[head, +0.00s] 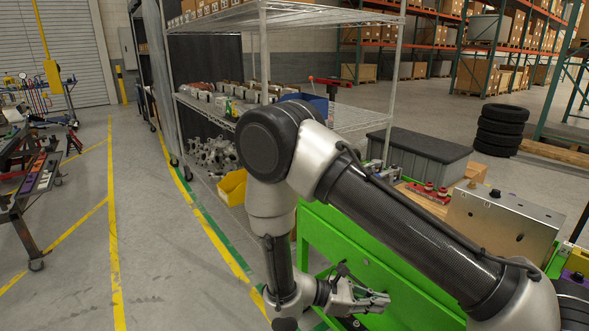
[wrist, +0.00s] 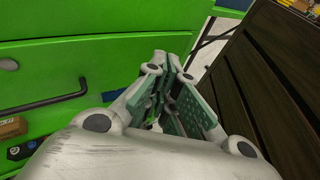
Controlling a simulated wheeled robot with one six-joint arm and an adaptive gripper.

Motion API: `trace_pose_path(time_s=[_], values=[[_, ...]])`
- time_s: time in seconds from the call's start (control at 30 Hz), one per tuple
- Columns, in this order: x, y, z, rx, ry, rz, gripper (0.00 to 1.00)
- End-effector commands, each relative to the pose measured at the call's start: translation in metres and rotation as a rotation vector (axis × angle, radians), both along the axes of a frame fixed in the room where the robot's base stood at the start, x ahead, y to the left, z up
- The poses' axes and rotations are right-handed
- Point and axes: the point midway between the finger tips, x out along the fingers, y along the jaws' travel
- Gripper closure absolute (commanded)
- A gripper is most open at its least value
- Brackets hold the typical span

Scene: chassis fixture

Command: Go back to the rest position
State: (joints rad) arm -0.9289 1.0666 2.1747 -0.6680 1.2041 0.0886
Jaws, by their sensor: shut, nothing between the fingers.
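My gripper (head: 372,301) is low in the head view, beside the front of the green cabinet (head: 337,243). Its fingers point to the right in that view. In the wrist view the gripper (wrist: 172,62) shows its two green-padded fingers close together, with nothing between them. The cabinet's green drawer front fills the left of the wrist view, with a dark handle (wrist: 40,103). My arm bends at a high elbow and hangs down to the gripper, hiding part of the cabinet and shelf.
A wire shelf (head: 340,16) with parts stands behind my arm. A metal box (head: 503,222) and red parts (head: 430,192) sit on the cabinet top. A dark slatted surface (wrist: 262,75) is at the right of the wrist view.

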Motion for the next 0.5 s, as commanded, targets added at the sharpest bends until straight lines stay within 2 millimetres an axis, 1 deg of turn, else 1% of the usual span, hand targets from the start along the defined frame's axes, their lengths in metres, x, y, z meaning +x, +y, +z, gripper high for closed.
trace_pose_path(time_s=[0.03,0.2,0.5], values=[[-0.001,-0.003,0.019,0.059,-0.027,-0.070,1.00],[-0.011,-0.016,0.080,0.275,-0.132,-0.330,1.00],[-0.032,-0.046,0.176,0.663,-0.383,-0.729,1.00]])
